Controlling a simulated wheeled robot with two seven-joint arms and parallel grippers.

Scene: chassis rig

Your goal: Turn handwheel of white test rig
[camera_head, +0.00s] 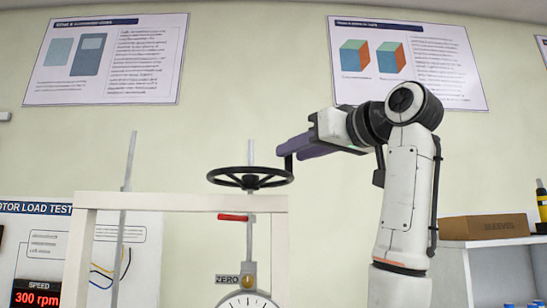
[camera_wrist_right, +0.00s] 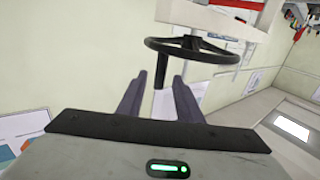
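The black handwheel (camera_head: 250,178) sits level on a vertical shaft above the white test rig (camera_head: 180,202). Its upright handle (camera_head: 288,163) stands at the right side of the rim. My right gripper (camera_head: 284,149) reaches in from the right at the height of this handle. In the right wrist view, the handwheel (camera_wrist_right: 205,43) appears upside down, and its handle (camera_wrist_right: 160,77) lies between the two purple fingertips. The fingers are apart, with a visible gap on each side of the handle. My left gripper is not in view.
A round gauge (camera_head: 247,301) and a ZERO label (camera_head: 228,280) are below the wheel, with a red lever (camera_head: 233,217) above them. A thin grey post (camera_head: 125,215) stands at left. A brown box (camera_head: 484,227) rests on a cabinet at right.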

